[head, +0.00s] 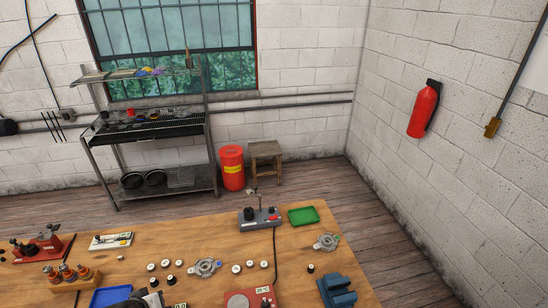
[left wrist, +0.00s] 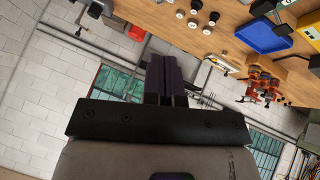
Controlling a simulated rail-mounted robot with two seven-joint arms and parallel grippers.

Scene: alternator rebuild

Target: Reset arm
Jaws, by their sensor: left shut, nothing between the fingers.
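My left gripper (left wrist: 166,75) shows in the left wrist view with its two dark fingers together and nothing between them. It is apart from the wooden workbench (left wrist: 220,14), which appears tilted at the top right of that view. In the head view, the same workbench (head: 160,235) fills the bottom with alternator parts on it. I cannot clearly make out my left gripper there. My right gripper is in neither view.
A shelf rack (head: 152,128), red bin (head: 232,168) and stool (head: 265,156) stand behind.

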